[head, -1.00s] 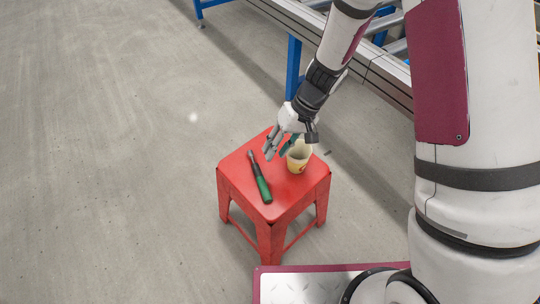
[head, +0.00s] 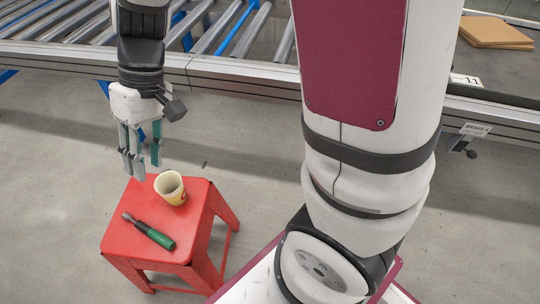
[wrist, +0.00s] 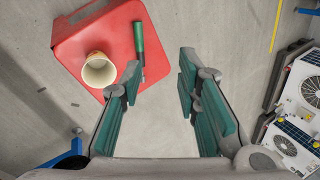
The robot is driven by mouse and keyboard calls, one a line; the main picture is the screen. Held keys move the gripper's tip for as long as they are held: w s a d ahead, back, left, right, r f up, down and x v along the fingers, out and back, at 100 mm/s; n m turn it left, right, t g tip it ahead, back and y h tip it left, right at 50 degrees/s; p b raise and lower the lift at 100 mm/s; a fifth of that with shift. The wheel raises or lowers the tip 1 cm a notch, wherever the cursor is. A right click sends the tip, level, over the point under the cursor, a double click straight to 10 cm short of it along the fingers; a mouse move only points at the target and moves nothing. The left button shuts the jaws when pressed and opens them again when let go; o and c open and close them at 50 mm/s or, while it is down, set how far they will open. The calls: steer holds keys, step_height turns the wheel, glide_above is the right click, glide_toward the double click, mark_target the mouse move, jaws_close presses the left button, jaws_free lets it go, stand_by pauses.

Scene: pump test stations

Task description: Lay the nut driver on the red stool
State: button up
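The nut driver (head: 151,232), with a green handle and dark shaft, lies on the seat of the red stool (head: 190,252). It also shows in the wrist view (wrist: 139,44), near the stool's right edge there. My gripper (head: 138,166) is open and empty, raised above the back of the stool and apart from the nut driver. In the wrist view my gripper (wrist: 160,95) has its teal finger pads spread, with bare floor between them.
A cream cup (head: 170,187) stands on the stool beside the nut driver, close to my gripper. A roller conveyor (head: 240,75) runs behind. Cardboard (head: 495,32) lies at the far right. The wrist view shows machines with fans (wrist: 300,90) at right.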

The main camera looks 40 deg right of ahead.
steer(key=s+d+r+m+h, duration=0.1)
steer(key=s+d+r, duration=0.2)
steer(key=s, duration=0.4)
steer(key=s+d+r+m+t+h, duration=0.1)
steer(key=s+d+r+h, duration=0.1)
steer(key=s+d, duration=0.3)
steer(key=s+d+r+m+h, duration=0.1)
steer(key=s+d+r, duration=0.3)
steer(key=s, duration=0.6)
steer(key=shift+s+r+m+t+h, duration=0.25)
steer(key=shift+r+m+t+h, duration=0.05)
steer(key=shift+d, duration=0.1)
step_height(320, 180, up, 29)
steer(key=t+p, duration=0.4)
steer(key=p, duration=2.3)
steer(key=shift+d, duration=0.25)
steer(key=shift+f, duration=0.1)
